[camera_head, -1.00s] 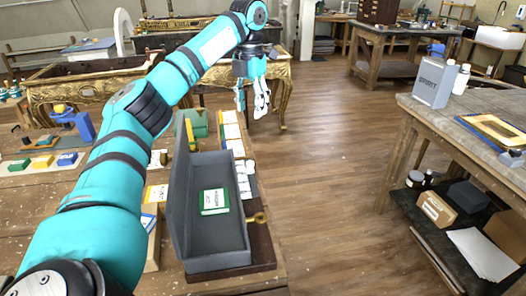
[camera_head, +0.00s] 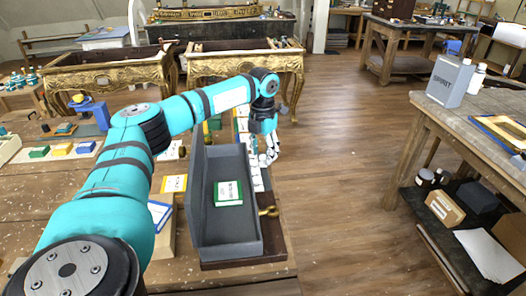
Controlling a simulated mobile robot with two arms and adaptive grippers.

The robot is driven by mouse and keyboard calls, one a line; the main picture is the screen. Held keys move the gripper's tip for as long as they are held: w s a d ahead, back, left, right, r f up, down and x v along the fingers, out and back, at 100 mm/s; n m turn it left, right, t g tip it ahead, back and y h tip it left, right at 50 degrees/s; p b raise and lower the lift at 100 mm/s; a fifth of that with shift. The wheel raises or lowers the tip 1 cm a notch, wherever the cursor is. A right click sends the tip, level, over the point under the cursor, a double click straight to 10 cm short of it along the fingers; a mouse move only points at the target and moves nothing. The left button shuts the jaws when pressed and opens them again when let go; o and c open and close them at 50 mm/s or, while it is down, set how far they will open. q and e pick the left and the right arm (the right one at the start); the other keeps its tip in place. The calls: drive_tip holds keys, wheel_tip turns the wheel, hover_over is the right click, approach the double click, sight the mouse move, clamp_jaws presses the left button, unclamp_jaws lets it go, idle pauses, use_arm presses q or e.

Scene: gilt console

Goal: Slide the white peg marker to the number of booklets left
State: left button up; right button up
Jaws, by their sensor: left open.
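A grey box (camera_head: 248,240) stands open on the workbench, its lid raised at the left. One green-edged white booklet (camera_head: 228,193) shows lying inside it. My left gripper (camera_head: 264,158) is open and hangs just beyond the box's far right corner, fingers pointing down. It is over or beside a row of white cards (camera_head: 242,122) along the bench's right side, and partly hides them. I cannot make out the white peg marker; it may be hidden or too small to tell. My right gripper is not in view.
A brass knob or key (camera_head: 268,211) sticks out at the box's right side. A yellow-edged card (camera_head: 174,184) and a blue-edged one (camera_head: 159,214) lie left of the box. Gilt consoles (camera_head: 107,80) stand behind. Open floor lies to the right, before a side table (camera_head: 470,130).

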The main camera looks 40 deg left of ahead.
use_arm(q)
drive_tip(key=shift+f, duration=0.4)
drive_tip(key=shift+c, duration=0.4)
clamp_jaws()
